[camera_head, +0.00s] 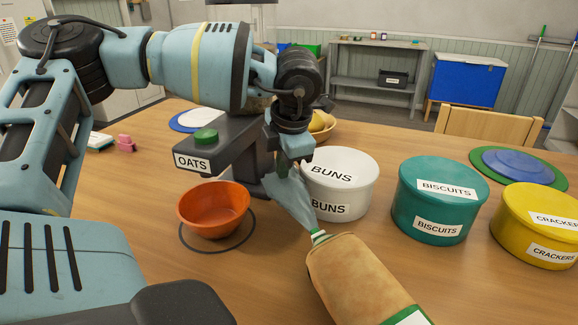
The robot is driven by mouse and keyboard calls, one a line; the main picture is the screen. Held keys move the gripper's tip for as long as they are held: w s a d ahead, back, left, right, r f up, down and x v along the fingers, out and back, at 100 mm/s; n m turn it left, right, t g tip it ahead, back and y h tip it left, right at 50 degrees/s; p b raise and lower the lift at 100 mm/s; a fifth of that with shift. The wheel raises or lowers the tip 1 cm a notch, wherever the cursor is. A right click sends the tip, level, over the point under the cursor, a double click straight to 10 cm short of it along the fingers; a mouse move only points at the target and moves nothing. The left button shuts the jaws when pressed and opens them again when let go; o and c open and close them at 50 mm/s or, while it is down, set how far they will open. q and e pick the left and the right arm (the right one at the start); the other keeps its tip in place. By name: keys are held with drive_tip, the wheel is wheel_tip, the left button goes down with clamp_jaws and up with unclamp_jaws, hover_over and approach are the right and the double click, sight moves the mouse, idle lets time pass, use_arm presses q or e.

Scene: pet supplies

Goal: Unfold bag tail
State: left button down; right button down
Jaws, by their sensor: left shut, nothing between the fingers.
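A brown bag (360,280) lies on the table at the lower middle, its lower end cut off by the frame. My right gripper is not in view.
A dark oats dispenser (228,152) stands behind an orange bowl (214,207), left of the tail. A white buns tin (340,183) stands close on the right, then a teal biscuits tin (438,205) and a yellow crackers tin (540,215). Table front left of the bag is clear.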

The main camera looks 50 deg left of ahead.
use_arm(q)
drive_tip(key=shift+a+f, duration=0.2)
drive_tip(key=shift+f, duration=0.15)
drive_tip(key=shift+w+r+h, duration=0.1)
drive_tip(key=shift+h, duration=0.2)
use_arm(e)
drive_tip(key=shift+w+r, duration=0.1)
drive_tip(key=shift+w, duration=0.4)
use_arm(q)
drive_tip(key=shift+r, duration=0.1)
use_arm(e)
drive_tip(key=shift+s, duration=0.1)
use_arm(q)
drive_tip(key=shift+r, duration=0.7)
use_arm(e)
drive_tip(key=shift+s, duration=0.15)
